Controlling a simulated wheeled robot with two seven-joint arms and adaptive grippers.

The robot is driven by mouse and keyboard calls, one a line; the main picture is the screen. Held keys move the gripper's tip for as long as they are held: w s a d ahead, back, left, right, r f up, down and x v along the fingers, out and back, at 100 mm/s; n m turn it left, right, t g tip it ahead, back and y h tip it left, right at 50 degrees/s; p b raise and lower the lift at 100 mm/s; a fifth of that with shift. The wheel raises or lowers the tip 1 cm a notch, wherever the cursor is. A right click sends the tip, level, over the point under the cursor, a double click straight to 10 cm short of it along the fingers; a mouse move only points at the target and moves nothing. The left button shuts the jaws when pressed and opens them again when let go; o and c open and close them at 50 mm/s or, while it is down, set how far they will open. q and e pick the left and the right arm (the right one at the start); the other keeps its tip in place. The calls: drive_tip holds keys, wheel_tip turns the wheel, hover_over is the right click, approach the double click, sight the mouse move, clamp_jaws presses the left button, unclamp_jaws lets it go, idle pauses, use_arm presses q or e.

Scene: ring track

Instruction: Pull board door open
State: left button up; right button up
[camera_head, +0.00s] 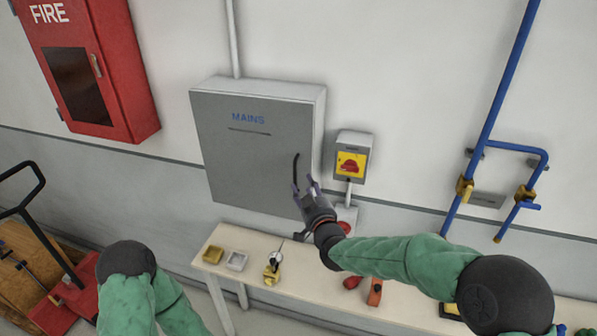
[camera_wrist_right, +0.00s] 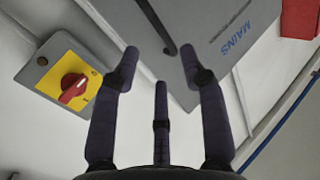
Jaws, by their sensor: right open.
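The grey board (camera_head: 245,160) marked MAINS hangs on the wall, and its door is shut. Its black handle (camera_head: 296,168) is a curved bar near the door's right edge. In the right wrist view, the handle (camera_wrist_right: 158,22) shows ahead of the fingers, beside the MAINS lettering. My right gripper (camera_head: 308,186) is open, at the lower end of the handle in the head view. In the right wrist view, the open fingers (camera_wrist_right: 160,75) hold nothing, and the handle lies between and beyond their tips. My left gripper is not in view; only part of my left arm shows.
A grey box with a red switch on yellow (camera_head: 350,163) is right of the board; it also shows in the right wrist view (camera_wrist_right: 72,85). A bench (camera_head: 215,268) with small items stands below. A red FIRE cabinet (camera_head: 90,75) is at left, blue pipes (camera_head: 495,110) at right.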

drive_tip(key=p+x, duration=0.1)
drive_tip(key=x, duration=0.6)
drive_tip(key=shift+w, duration=0.35)
drive_tip(key=shift+a, duration=0.1)
clamp_jaws()
